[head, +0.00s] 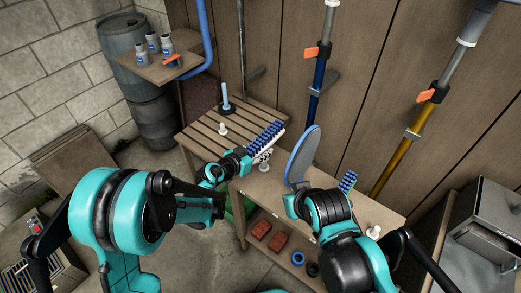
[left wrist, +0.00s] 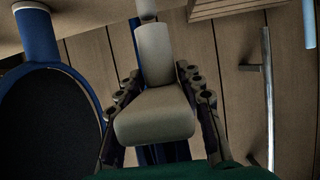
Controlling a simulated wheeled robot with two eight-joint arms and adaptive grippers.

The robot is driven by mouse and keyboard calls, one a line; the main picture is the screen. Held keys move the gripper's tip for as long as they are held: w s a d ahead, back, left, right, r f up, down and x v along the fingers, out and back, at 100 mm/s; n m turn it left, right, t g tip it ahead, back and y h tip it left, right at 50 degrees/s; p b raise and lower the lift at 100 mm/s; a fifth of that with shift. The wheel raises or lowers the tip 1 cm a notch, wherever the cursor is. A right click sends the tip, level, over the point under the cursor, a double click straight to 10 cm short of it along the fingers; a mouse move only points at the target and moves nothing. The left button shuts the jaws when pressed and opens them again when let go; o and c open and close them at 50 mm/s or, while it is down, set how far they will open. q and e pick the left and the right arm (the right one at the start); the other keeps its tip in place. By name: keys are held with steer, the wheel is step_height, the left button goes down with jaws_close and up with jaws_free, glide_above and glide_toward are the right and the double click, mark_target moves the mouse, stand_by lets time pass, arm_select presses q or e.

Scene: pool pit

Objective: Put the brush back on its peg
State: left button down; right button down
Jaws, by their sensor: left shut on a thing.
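A brush (head: 266,137) with blue bristles and a pale back is held by my left gripper (head: 252,163), above the workbench. In the left wrist view its pale handle (left wrist: 153,115) sits between the two dark fingers (left wrist: 160,105), which are shut on it. My right arm is at the lower middle of the head view; its fingers are hidden, so I cannot tell their state. I cannot clearly pick out the brush's peg. Hooks or brackets show on the wooden wall, including a grey one (head: 255,74).
A grey disc with a blue rim (head: 303,155) stands close to the right of the brush. A second blue-bristled piece (head: 347,181) is beside my right wrist. Poles (head: 408,140) lean on the wall. The slatted bench (head: 205,140) holds a blue upright tool (head: 225,98).

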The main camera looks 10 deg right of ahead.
arm_select(q)
steer(key=shift+f, duration=0.15)
steer(key=shift+f+b, duration=0.3)
steer(key=shift+b, duration=0.15)
steer(key=shift+f, duration=0.1)
steer(key=shift+f, duration=1)
steer(key=shift+f, duration=0.15)
steer(key=shift+f, duration=0.65)
steer(key=shift+f, duration=0.4)
stand_by(0.5)
